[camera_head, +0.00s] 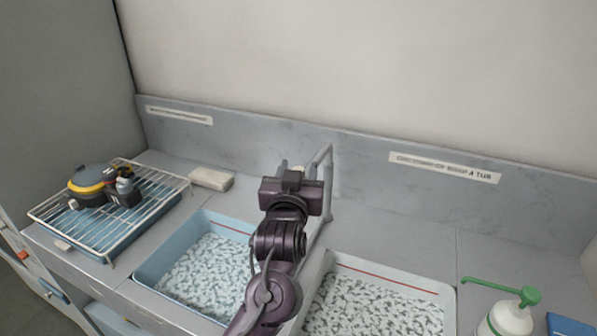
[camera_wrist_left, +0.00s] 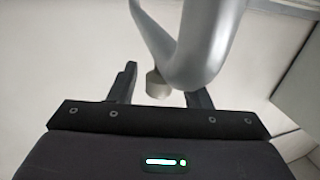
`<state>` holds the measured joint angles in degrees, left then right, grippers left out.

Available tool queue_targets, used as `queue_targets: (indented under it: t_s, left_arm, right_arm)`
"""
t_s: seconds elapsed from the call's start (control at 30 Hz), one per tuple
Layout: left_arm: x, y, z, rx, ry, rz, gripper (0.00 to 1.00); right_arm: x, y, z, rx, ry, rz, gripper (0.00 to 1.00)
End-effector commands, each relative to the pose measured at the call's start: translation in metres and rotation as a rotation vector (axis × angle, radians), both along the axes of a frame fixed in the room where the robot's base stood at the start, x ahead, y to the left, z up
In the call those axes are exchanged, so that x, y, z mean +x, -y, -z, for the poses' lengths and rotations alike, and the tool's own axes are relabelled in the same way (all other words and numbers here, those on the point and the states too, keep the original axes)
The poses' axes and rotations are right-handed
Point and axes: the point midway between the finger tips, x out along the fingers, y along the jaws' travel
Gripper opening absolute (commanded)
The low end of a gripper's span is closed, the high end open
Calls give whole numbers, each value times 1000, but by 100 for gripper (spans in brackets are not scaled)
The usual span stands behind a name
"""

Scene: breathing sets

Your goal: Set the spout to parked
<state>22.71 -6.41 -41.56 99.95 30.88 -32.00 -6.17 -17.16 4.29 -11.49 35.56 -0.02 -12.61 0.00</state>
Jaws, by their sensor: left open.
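The spout (camera_head: 325,158) is a grey bent pipe rising from the counter between the two tubs in the head view. My left arm hides its lower front part, so I cannot tell exactly where it points. In the left wrist view the spout (camera_wrist_left: 208,45) runs close in front of my left gripper, with a pale round end piece (camera_wrist_left: 157,84) between the fingers. My left gripper (camera_head: 291,178) is open beside the spout in the head view; its fingers (camera_wrist_left: 163,90) show in the wrist view. I cannot tell whether they touch the pipe. My right gripper is out of view.
A blue tub (camera_head: 150,270) and a white tub (camera_head: 440,291) hold speckled water. A wire rack (camera_head: 52,213) with a black-yellow mask stands left. A pale block (camera_head: 211,179) lies behind the blue tub. A green-pump bottle (camera_head: 505,322) stands right. The back wall carries two labels.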

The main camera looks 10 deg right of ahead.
Motion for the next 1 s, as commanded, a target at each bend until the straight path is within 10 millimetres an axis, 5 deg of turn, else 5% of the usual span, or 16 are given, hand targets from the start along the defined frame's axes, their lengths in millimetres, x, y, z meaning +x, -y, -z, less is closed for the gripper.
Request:
queue_targets:
  t_s: [0.33, 0.73, 1.0]
  left_arm:
    - [-5, -1, 2, 0, -2, 1, 45]
    - [-63, -16, 3, -1, -2, 2, 45]
    - [-76, -20, 1, 1, -2, 1, 45]
  right_arm:
    - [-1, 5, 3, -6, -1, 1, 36]
    - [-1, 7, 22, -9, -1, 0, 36]
    - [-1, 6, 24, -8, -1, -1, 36]
